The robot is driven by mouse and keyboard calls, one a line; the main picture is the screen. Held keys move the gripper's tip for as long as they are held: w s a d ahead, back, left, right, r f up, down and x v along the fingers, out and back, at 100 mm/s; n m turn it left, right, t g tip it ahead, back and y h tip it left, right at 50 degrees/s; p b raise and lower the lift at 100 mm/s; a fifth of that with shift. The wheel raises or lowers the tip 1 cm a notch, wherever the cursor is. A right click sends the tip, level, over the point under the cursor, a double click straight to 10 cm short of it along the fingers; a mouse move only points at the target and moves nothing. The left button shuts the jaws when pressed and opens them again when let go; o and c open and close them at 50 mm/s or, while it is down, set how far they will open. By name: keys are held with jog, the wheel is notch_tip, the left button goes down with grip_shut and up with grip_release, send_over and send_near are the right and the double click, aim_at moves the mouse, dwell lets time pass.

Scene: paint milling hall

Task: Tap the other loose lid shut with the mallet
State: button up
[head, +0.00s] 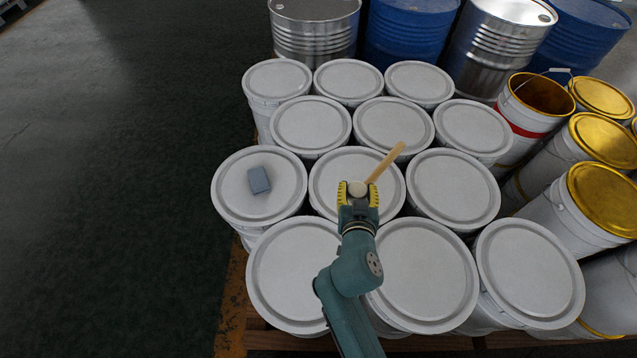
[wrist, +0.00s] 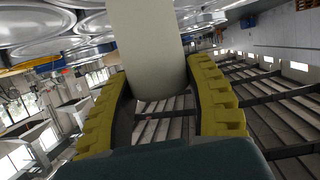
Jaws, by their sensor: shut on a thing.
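My gripper (head: 357,190) is shut on the mallet (head: 386,162), its yellow-padded fingers on either side of a pale round part that looks like the head. The wooden handle sticks out up and to the right. In the wrist view the pale cylinder (wrist: 146,45) fills the space between the fingers. The gripper is over the middle pail's lid (head: 330,185); whether the mallet touches it I cannot tell. Many white pails with lids stand in close rows. Which lid is loose I cannot make out. My arm hides parts of the front lids.
A blue-grey block (head: 259,180) lies on the left pail's lid (head: 231,197). Gold-lidded pails (head: 605,198) and an open pail with a gold inside (head: 541,95) stand at right. Steel and blue drums (head: 407,32) stand behind. The dark floor at left is clear.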

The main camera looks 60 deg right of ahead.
jog(key=shift+s+d+r, duration=0.15)
jog(key=shift+s+d, duration=0.1)
jog(key=shift+d, duration=0.25)
jog(key=shift+s+d+r, duration=0.15)
jog(key=shift+s+d, duration=0.05)
jog(key=shift+d, duration=0.3)
notch_tip(320, 180, down, 8)
jog(key=b, duration=0.7)
jog(key=shift+r, duration=0.15)
notch_tip(320, 180, up, 5)
jog(key=p, duration=0.3)
jog(key=shift+p, duration=0.3)
jog(key=shift+f, duration=0.2)
